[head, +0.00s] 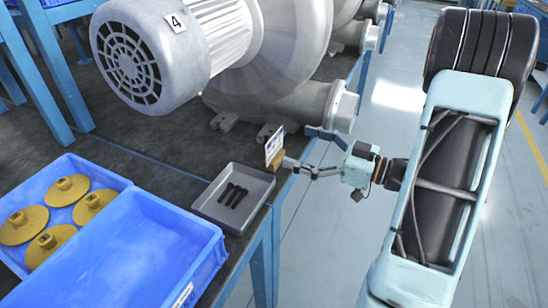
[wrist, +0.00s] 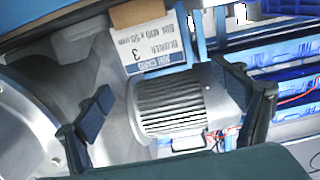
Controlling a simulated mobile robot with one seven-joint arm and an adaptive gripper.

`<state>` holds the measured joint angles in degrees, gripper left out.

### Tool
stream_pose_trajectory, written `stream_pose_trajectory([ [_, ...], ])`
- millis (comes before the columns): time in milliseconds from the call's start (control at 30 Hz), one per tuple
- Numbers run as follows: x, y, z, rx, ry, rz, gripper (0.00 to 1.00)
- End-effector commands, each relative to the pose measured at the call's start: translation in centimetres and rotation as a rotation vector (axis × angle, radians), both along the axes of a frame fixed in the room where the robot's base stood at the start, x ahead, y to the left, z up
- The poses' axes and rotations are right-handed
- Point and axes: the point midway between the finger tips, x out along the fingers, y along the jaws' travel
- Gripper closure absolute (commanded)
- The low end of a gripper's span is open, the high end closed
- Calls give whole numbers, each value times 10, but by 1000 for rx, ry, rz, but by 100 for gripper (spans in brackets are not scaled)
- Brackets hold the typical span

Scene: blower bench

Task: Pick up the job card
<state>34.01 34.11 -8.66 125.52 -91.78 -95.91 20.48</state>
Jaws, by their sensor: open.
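The job card (head: 273,145) is a small white card standing upright in a brown block (head: 277,160) at the bench's right edge, just behind the grey tray. In the wrist view the card (wrist: 157,45) shows upside down with blue marks, printed lines and a 3, below the brown block (wrist: 138,12). My gripper (head: 301,149) is open and empty, just right of the card, with one finger close to the block. In the wrist view my gripper (wrist: 168,98) has its fingers wide apart, and the card shows above the gap. Whether a finger touches the block is unclear.
A grey tray (head: 207,211) with several dark bolts lies in front of the card. A large grey blower (head: 220,50) marked 4 stands behind it. Blue bins (head: 135,250), one with several yellow discs, are at left. The floor right of the bench is open.

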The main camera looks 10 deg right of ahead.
Motion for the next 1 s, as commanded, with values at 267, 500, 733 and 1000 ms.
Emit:
stream_pose_trajectory([
  [267,22,20,-8,-1,-2,4,12],
  [500,40,40,-7,-2,-2,1,12],
  [733,41,41,-7,-1,-2,-1,12],
  [1000,41,41,-7,-1,-1,-1,39],
])
